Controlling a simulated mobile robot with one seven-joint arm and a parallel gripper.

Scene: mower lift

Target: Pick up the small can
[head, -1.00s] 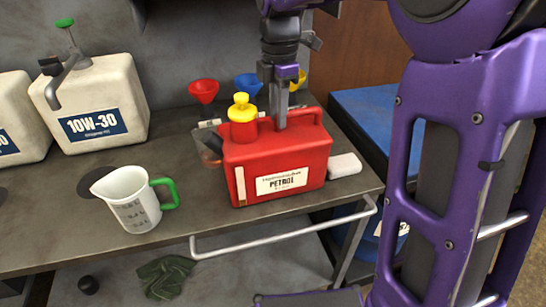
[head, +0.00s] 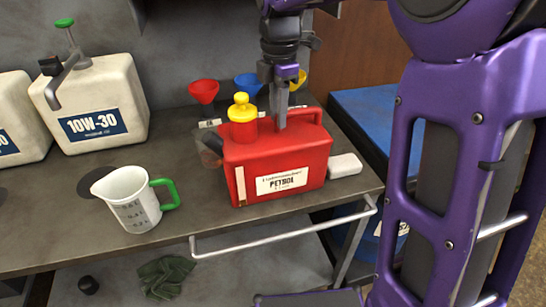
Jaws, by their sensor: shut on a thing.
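The small can is a red petrol can (head: 279,165) with a yellow cap and a white "PETROL" label. It stands upright on the workbench near its right front corner. My gripper (head: 281,118) points down onto the can's top, with its fingers at the handle to the right of the yellow cap. It is shut on the can, though the fingertips are partly hidden by the can's top. The can's base appears to rest on the bench.
A white measuring jug (head: 130,203) with a green handle stands to the left on the workbench (head: 60,235). Small funnels (head: 204,91) are behind the can. A white block (head: 345,165) lies just right of it.

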